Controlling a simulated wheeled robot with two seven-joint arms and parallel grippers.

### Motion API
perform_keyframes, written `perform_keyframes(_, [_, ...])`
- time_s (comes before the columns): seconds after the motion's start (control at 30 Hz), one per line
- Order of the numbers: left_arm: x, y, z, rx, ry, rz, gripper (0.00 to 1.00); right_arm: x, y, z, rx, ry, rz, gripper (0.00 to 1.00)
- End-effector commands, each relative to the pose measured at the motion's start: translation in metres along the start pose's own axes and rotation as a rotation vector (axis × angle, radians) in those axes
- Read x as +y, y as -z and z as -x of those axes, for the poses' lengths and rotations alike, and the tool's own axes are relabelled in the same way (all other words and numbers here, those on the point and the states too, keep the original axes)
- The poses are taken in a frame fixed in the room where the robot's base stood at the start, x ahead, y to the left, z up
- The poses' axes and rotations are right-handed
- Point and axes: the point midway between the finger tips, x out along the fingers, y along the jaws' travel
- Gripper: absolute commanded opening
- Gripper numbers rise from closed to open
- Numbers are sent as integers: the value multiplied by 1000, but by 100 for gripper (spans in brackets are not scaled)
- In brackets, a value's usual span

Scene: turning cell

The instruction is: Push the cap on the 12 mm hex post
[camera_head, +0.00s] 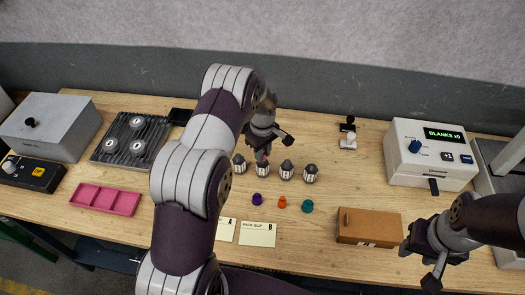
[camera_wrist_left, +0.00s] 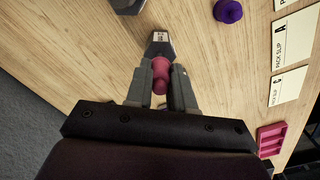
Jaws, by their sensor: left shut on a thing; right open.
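My left gripper (camera_head: 264,149) is shut on a pinkish-red cap (camera_wrist_left: 160,76), which shows between its fingers in the left wrist view. The cap is at the top of a dark-tipped post (camera_head: 262,170) with a pale label, second from the left in a row of several. The same post shows just beyond the cap in the left wrist view (camera_wrist_left: 159,46). I cannot tell whether the cap is seated or only touching, and the size label is too small to read. My right gripper (camera_head: 424,262) is open and empty at the lower right.
Purple (camera_head: 257,199), orange (camera_head: 282,202) and teal (camera_head: 307,206) caps stand in front of the posts. A brown box (camera_head: 369,226) lies to their right, pack slips (camera_head: 257,234) in front. A pink tray (camera_head: 105,199) is left; a blanks machine (camera_head: 432,153) is right.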

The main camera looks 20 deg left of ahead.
Motion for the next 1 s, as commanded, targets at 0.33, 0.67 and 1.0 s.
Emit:
perform_keyframes(0.33, [0, 0, -2, 0, 0, 0, 0, 0, 0, -1, 0, 0, 0, 43])
perform_keyframes(0.67, [0, 0, -8, 0, 0, 0, 0, 0, -1, -7, 0, 0, 0, 43])
perform_keyframes(1.0, [0, 0, -8, 0, 0, 0, 29, 0, -1, -6, 0, 0, 0, 43])
